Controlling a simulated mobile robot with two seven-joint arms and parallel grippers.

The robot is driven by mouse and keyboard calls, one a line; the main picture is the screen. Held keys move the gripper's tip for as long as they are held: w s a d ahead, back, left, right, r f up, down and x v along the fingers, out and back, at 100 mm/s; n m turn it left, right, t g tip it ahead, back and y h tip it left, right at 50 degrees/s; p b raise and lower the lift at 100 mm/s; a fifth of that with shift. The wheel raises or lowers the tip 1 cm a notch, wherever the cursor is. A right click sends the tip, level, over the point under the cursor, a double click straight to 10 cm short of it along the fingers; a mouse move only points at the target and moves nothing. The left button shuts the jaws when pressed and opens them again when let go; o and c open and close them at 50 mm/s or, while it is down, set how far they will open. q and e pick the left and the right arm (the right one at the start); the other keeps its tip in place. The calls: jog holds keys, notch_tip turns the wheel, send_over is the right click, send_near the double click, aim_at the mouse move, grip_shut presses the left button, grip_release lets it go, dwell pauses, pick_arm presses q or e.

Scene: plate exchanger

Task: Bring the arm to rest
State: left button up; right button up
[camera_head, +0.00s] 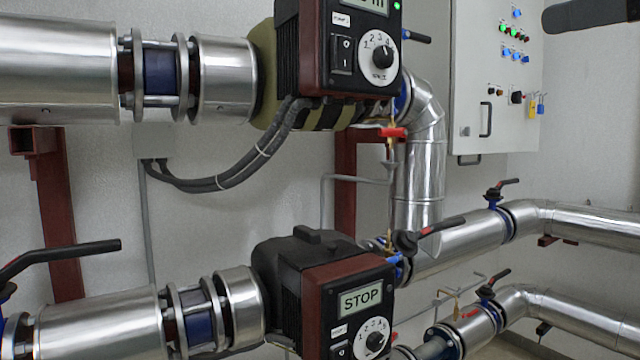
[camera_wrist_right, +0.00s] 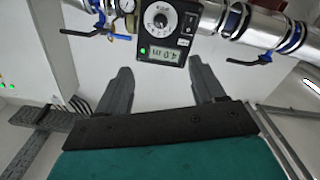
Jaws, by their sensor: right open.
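My right gripper (camera_wrist_right: 160,66) shows in the right wrist view with its two dark fingers spread wide. Nothing is between the fingers. Beyond the fingertips, apart from them, is a pump control box with a dial and a lit display (camera_wrist_right: 160,56), seen upside down. My left gripper is in neither view.
The upper pump (camera_head: 350,50) and the lower pump (camera_head: 345,300), reading STOP, sit among silver pipes (camera_head: 60,70). Valve handles (camera_head: 60,252) stick out. A grey control cabinet (camera_head: 490,80) with lit buttons hangs on the wall at the right.

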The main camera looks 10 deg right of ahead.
jog(key=w+a+f+g, duration=0.1)
jog(key=w+a+f, duration=0.4)
jog(key=w+f, duration=0.65)
jog(key=w+a+f+g, duration=0.1)
jog(key=w+a+f, duration=0.4)
jog(key=w+f, duration=0.7)
jog(key=s+a+f+m, duration=0.1)
jog(key=a+f, duration=0.1)
jog(key=f, duration=0.7)
jog(key=s+a+f+m, duration=0.1)
jog(key=s+f, duration=0.1)
jog(key=f, duration=0.6)
jog(key=s+a+f+m+g+h, duration=0.15)
jog(key=s+f, duration=0.35)
jog(key=f, duration=0.6)
jog(key=s+a+f+m+g+h, duration=0.15)
jog(key=s+f, duration=0.35)
jog(key=f, duration=0.6)
jog(key=s+a+f+m+h+p, duration=0.1)
jog(key=s+f, duration=1.1)
jog(key=s, duration=0.4)
jog(key=shift+s+f+g+h, duration=0.35)
jog(key=shift+s+g+h, duration=0.05)
jog(key=shift+a, duration=0.1)
